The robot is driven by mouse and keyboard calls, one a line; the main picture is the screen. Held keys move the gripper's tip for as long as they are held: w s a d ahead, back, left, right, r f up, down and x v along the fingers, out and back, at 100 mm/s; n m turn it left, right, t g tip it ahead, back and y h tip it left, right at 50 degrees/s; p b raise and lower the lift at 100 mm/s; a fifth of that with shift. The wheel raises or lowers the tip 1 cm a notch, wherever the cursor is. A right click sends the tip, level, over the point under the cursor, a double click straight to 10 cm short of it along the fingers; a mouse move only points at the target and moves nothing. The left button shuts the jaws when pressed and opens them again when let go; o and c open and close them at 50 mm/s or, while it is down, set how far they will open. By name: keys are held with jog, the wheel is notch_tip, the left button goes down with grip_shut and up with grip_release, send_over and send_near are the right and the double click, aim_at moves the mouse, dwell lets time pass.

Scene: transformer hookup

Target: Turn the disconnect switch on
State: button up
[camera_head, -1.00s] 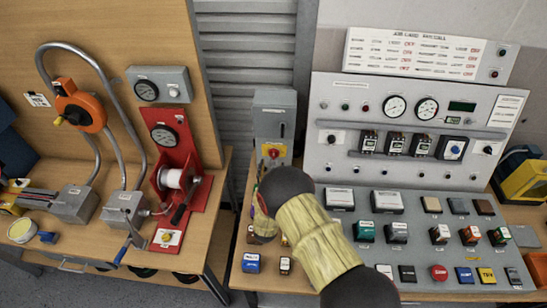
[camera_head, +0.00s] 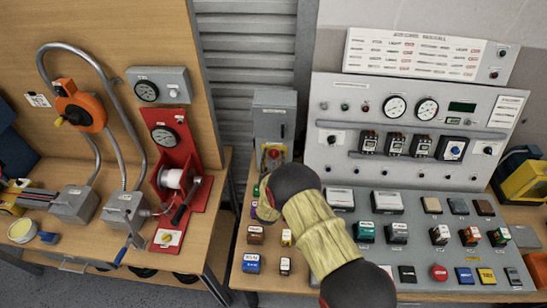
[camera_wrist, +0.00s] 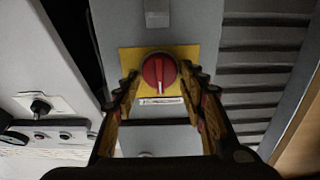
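The disconnect switch is a round red rotary knob (camera_wrist: 159,73) on a yellow plate (camera_wrist: 187,53), fixed to a grey box. In the wrist view its raised grip stands about upright. My gripper (camera_wrist: 163,80) is open, with one finger on either side of the knob. Gaps show between the fingers and the knob, and nothing is held. In the head view the red knob (camera_head: 273,153) sits low on the grey box (camera_head: 274,115), just above my arm. My arm hides the lower part of the box and most of the gripper there.
A control panel (camera_head: 420,110) with gauges stands right of the box, above a sloped board of buttons (camera_head: 345,220). Small blocks, such as a blue one (camera_head: 251,263), lie on the table left of my arm. A gap separates this table from the left bench (camera_head: 215,225).

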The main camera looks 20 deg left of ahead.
jog(key=c, duration=0.7)
jog(key=shift+c, duration=0.2)
jog(key=shift+m+b, duration=0.3)
jog(key=shift+b, duration=0.2)
jog(key=m+b, duration=0.1)
jog(key=b, duration=0.1)
jog(key=m+b, duration=0.1)
jog(key=shift+d+f+m+b, duration=0.1)
jog(key=shift+f+m+b, duration=0.1)
jog(key=shift+m+b, duration=0.15)
jog(key=m+b, duration=0.3)
jog(key=b, duration=0.2)
jog(key=shift+d+f+m, duration=0.1)
jog(key=shift+m, duration=0.25)
jog(key=m+b, duration=0.3)
jog(key=b, duration=0.1)
jog(key=m+b, duration=0.3)
jog(key=b, duration=0.1)
jog(key=shift+d+f+b, duration=0.2)
jog(key=shift+b, duration=0.1)
jog(key=m+b, duration=0.5)
jog(key=b, duration=0.1)
jog(key=shift+b, duration=0.3)
